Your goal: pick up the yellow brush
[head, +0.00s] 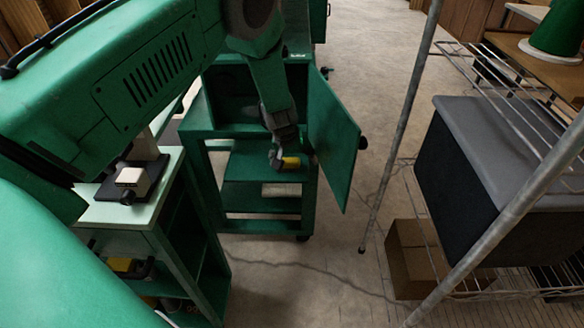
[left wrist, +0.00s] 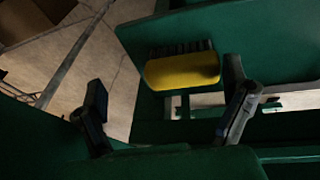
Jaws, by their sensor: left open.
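In the left wrist view the brush (left wrist: 182,71) has a yellow body and a row of dark bristles, against a green surface. My left gripper (left wrist: 166,112) is open, with its fingers spread and nothing between them. The brush lies beyond the fingers, close to the right one. I cannot tell whether they touch. My right gripper is not in view.
The green cart (head: 262,202) has an open door (head: 333,140) just right of my gripper. A nearer cart (head: 113,215) stands at left. A wire rack with a dark bin (head: 480,150) and a cardboard box (head: 412,258) stands at right. Bare floor (head: 300,285) lies between.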

